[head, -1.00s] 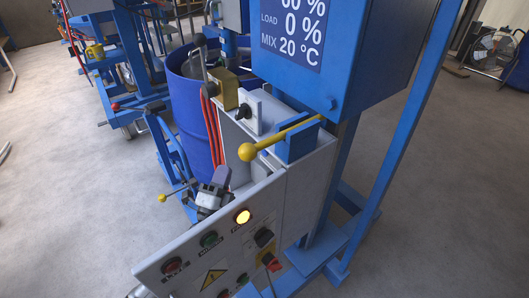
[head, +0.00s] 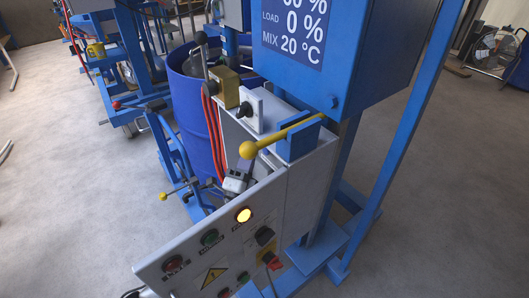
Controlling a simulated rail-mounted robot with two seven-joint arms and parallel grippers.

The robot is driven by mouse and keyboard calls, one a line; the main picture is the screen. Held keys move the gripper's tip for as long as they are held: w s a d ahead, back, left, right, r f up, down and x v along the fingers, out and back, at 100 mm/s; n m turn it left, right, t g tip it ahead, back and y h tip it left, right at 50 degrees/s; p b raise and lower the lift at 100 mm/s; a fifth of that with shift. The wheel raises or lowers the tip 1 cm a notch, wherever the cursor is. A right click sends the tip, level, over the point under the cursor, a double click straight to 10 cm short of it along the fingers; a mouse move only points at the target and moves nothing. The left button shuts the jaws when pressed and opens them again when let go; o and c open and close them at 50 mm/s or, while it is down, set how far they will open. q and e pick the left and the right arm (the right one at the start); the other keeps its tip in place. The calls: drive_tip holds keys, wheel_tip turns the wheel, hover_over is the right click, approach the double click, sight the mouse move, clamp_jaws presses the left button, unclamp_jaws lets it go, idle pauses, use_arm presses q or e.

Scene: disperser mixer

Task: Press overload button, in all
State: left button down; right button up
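The sloping grey control panel (head: 190,258) in the lower middle carries a red round button or lamp (head: 173,264), a green one (head: 210,238) and a lit yellow one (head: 243,215). Smaller green (head: 243,277) and red (head: 224,292) buttons sit near its lower edge. The labels are too small to read, so I cannot tell which is the overload button. My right gripper is out of view.
A black knob (head: 265,235) and a red switch (head: 270,262) sit right of the buttons. A yellow-ended lever (head: 248,149), red hoses (head: 213,130) and the blue drum (head: 187,95) crowd the space behind the panel. The blue display box (head: 350,60) hangs above.

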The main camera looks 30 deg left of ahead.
sight(266, 150)
use_arm(q)
drive_tip(key=shift+w+d, duration=0.25)
drive_tip(key=shift+w, duration=0.5)
idle(0.3)
idle(0.8)
drive_tip(key=shift+b, duration=0.3)
drive_tip(key=shift+w+d+b, duration=0.15)
drive_tip(key=shift+w+b, duration=0.2)
drive_tip(key=shift+w, duration=0.05)
drive_tip(key=shift+w, duration=0.15)
idle(0.7)
